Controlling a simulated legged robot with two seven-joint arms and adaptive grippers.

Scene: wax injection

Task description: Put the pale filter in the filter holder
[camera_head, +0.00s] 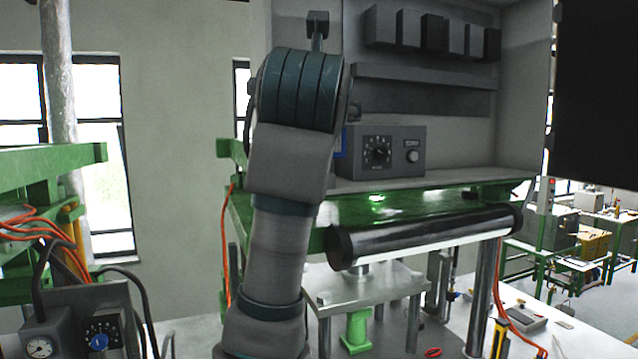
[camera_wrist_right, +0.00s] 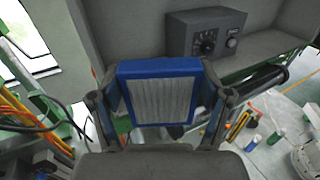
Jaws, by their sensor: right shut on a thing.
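The pale filter (camera_wrist_right: 160,100) has a blue frame and a pale, ribbed face. In the right wrist view it sits upright between the two fingers of my right gripper (camera_wrist_right: 160,108), which is shut on its sides. In the head view my right arm hides the gripper and most of the filter. A thin blue strip (camera_head: 341,142) beside the arm looks like the filter's edge. I cannot make out the filter holder with certainty in either view. My left gripper is not in view.
A grey control box (camera_head: 382,150) with a dial stands in the open grey cabinet (camera_head: 520,100), right of my arm. Below are a green frame (camera_head: 235,205) and a black-and-white roller (camera_head: 425,238). A machine with orange cables (camera_head: 35,225) stands at left.

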